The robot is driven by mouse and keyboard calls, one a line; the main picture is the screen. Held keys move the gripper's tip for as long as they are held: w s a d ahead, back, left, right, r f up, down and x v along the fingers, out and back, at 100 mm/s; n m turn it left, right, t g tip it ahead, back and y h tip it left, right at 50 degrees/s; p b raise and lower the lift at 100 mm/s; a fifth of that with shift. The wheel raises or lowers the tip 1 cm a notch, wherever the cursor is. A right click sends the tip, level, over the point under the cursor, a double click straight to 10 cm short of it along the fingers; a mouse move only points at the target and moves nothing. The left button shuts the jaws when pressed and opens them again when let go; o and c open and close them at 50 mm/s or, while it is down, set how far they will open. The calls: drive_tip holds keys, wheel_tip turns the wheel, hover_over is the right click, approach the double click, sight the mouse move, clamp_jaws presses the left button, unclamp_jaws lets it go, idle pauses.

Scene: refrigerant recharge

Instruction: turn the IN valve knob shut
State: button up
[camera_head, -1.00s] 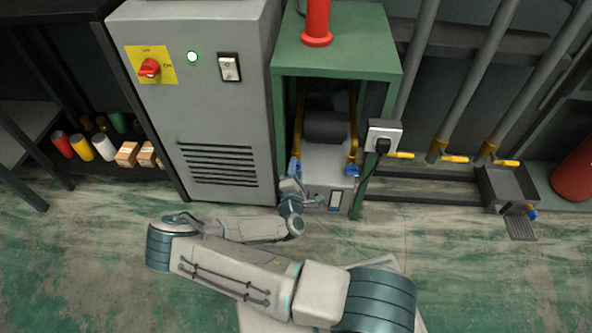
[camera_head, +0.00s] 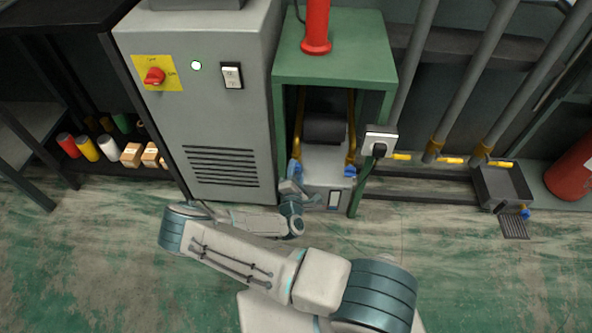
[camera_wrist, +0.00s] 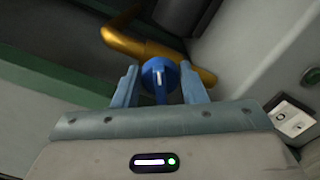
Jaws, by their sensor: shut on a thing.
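A blue valve knob (camera_wrist: 160,76) sits on a brass pipe (camera_wrist: 150,48) in the wrist view, with a pale mark on its face. My gripper (camera_wrist: 158,84) has one finger on each side of this knob and is shut on it. In the head view my gripper (camera_head: 296,182) is at the left blue knob (camera_head: 295,167) of the grey machine, at the foot of the left brass pipe (camera_head: 298,125). A second blue knob (camera_head: 349,171) stands on the right brass pipe and is free. No IN label can be read.
The grey machine (camera_head: 322,160) stands under a green table (camera_head: 335,62), whose legs flank it. A grey cabinet (camera_head: 215,110) with a red switch is close on the left. A socket box (camera_head: 380,142) is on the right. The floor in front is clear.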

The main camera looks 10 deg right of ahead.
drive_tip(key=o, duration=0.9)
drive_tip(key=shift+o, duration=0.2)
drive_tip(key=shift+s, duration=0.1)
drive_tip(key=p+v, duration=0.4)
drive_tip(key=v, duration=0.9)
drive_tip(key=shift+s+a, duration=0.2)
drive_tip(key=shift+s, duration=0.15)
drive_tip(key=shift+c, duration=0.4)
